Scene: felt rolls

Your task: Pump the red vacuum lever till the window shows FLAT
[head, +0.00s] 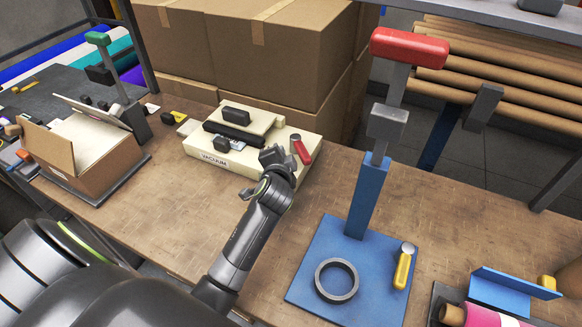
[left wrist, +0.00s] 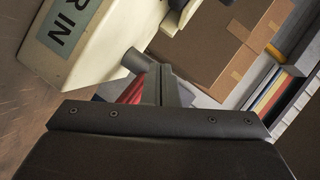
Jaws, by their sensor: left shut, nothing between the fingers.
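The cream vacuum machine (head: 200,153) stands on the bench at the middle back, with a label reading VACUUM on its front. Its red lever (head: 303,152) sticks up at the right end, tilted. My left gripper (head: 275,157) is shut and empty, just left of the lever at the machine's front right. In the left wrist view the shut fingers (left wrist: 165,88) overlap part of the red lever (left wrist: 131,92); I cannot tell whether they touch it. The machine (left wrist: 95,35) fills the upper left there. I cannot read any window. My right gripper is out of view.
A blue press (head: 310,262) with a red handle stands at the right, a black ring (head: 337,281) on its base. An open carton (head: 95,160) is at the left. Stacked boxes (head: 260,45) stand behind the machine. Bare bench lies between machine and press.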

